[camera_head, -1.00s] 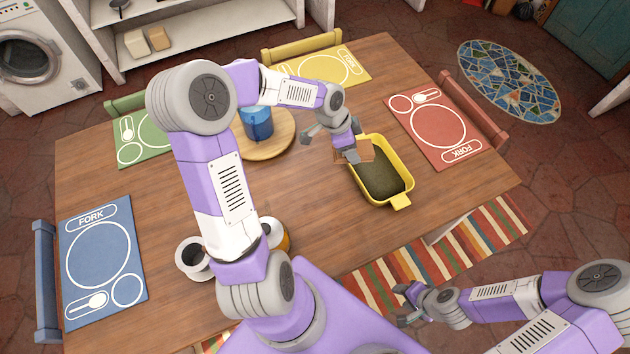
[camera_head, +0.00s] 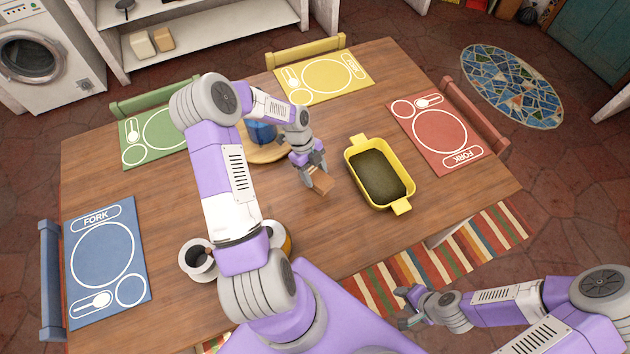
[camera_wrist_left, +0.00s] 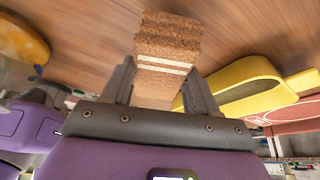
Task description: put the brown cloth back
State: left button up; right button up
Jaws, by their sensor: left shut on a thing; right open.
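The brown cloth (camera_head: 321,183) is a small folded piece held at the tip of my left gripper (camera_head: 314,177), over the wooden table left of the yellow dish. In the left wrist view the brown cloth (camera_wrist_left: 168,45) shows a pale stripe across it and sits between the two fingers of my left gripper (camera_wrist_left: 162,85). The left gripper is shut on it. I cannot tell whether the cloth touches the table. My right gripper (camera_head: 408,307) is open and empty at the lower right, beyond the table edge.
The yellow dish (camera_head: 401,206), dark inside, stands right of the cloth. A blue cup (camera_head: 262,133) is on a round wooden board (camera_head: 284,153) behind the arm. A white cup (camera_head: 196,260) stands at the table's front. Placemats lie around the edges. Table between dish and front edge is clear.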

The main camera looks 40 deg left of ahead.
aim_at(314, 178)
pick_arm(q)
jog(key=shift+f+b, duration=0.3)
jog(key=shift+f, duration=1.95)
jog(key=shift+f, duration=0.1)
jog(key=o, duration=1)
jog(key=shift+a+r, duration=0.1)
jog(key=shift+r, duration=0.35)
jog(key=p+v, duration=0.1)
jog(key=v, duration=1)
jog(key=shift+r+p, duration=0.25)
jog(key=shift+p, duration=0.1)
